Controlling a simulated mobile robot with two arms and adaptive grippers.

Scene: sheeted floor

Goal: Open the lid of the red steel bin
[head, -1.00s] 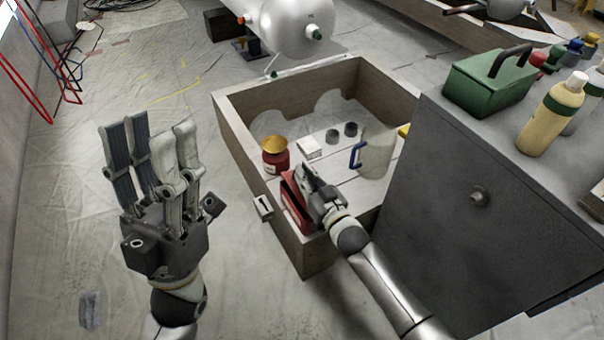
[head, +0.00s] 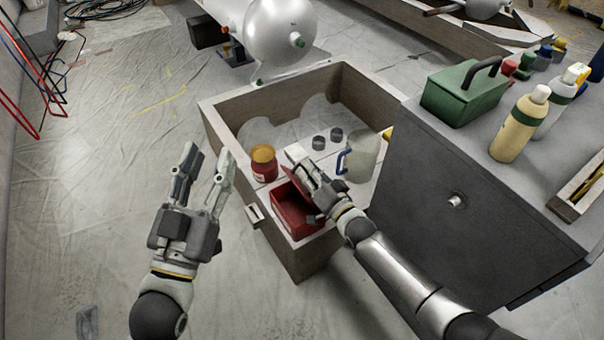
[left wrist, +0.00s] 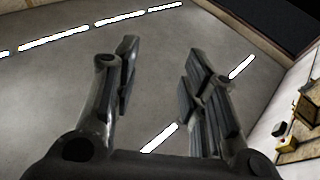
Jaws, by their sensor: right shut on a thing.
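The red steel bin (head: 290,216) stands in the near corner of a wooden crate in the head view. Its lid (head: 300,180) is raised on the far side, so part of the dark red inside shows. My right gripper (head: 303,166) is shut on the lid and covers much of it. My left gripper (head: 205,165) is open and empty, in the air to the left of the crate. Its open fingers also show in the left wrist view (left wrist: 165,75) with nothing between them.
The wooden crate (head: 222,132) also holds a red jar with a yellow lid (head: 263,165), small grey cups (head: 327,139) and a clear jug (head: 364,155). A grey cabinet (head: 450,200) stands close at right, with a green toolbox (head: 465,92) and bottles on top.

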